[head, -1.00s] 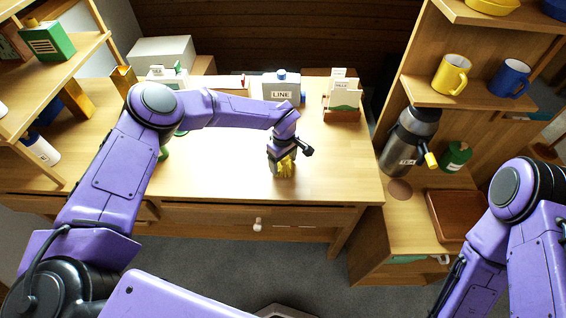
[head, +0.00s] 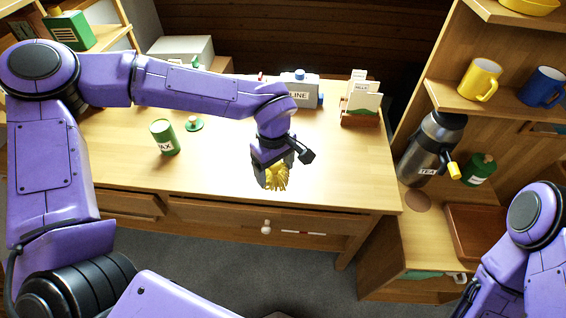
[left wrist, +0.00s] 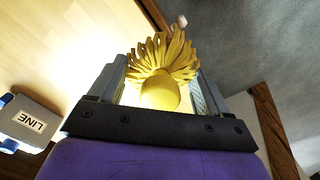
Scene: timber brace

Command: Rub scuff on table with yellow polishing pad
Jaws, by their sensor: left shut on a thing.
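My left gripper (head: 273,175) is shut on the yellow polishing pad (head: 278,181), which has a fringe of strands and a round knob. The pad is low over the front middle part of the wooden table (head: 350,175), close to the front edge. I cannot tell whether it touches the top. In the left wrist view the pad (left wrist: 163,70) sits between the two fingers, its strands fanning outward. I cannot make out a scuff; the bright glare and the gripper hide part of the tabletop. My right arm is at the lower right, its gripper out of view.
A green wax can (head: 165,137) and a green lid (head: 194,124) stand left of the gripper. A grey LINE box (head: 299,92) and a card holder (head: 361,112) are behind. A tea flask (head: 432,150) stands on the right unit. The table's right side is clear.

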